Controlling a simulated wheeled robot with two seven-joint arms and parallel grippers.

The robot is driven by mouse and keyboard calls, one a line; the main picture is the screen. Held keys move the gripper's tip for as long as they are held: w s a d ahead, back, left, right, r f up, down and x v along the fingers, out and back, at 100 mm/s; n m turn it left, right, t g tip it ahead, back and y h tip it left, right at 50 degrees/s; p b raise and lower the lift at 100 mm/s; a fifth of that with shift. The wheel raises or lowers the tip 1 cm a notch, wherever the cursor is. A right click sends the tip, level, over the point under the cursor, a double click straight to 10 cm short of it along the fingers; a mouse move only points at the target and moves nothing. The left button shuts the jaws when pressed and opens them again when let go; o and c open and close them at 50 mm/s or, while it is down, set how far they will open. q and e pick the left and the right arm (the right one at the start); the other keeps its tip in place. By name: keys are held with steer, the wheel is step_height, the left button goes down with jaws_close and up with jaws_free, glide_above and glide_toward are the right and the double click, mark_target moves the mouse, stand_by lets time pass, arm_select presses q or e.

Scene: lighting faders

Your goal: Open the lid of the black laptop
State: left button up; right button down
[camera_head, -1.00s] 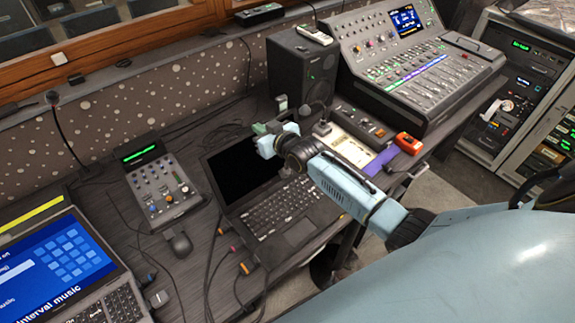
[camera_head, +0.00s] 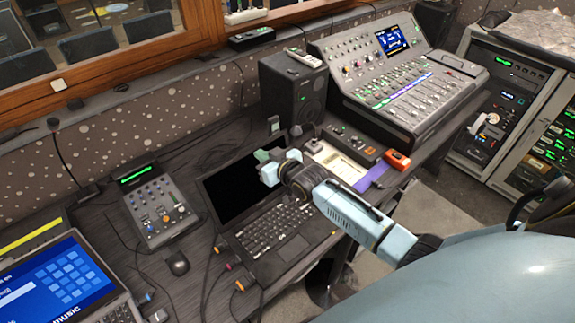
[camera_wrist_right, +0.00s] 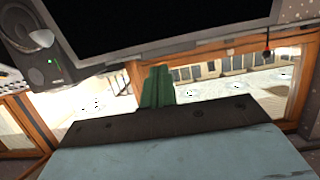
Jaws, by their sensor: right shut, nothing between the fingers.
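The black laptop stands on the desk, and its keyboard (camera_head: 270,228) is in plain view. Its lid (camera_head: 228,190) is raised, with the dark screen showing. My right gripper (camera_head: 264,156) is shut and empty, in front of the right upper part of the lid in the head view and hiding that corner. In the right wrist view, the green fingertips (camera_wrist_right: 158,84) are together near the lower border of a dark framed panel that looks like the laptop screen (camera_wrist_right: 160,20). I cannot tell whether they touch it. My left gripper is out of view.
A small mixer (camera_head: 158,205) and mouse (camera_head: 177,262) lie left of the laptop, with cables in front. A second laptop (camera_head: 62,280) is at the lower left. A speaker (camera_head: 293,90) and large console (camera_head: 400,75) stand behind and right. An orange device (camera_head: 397,160) is at the right.

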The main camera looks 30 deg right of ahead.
steer(key=v, duration=0.9)
steer(key=shift+a+f, duration=0.1)
steer(key=shift+f, duration=0.05)
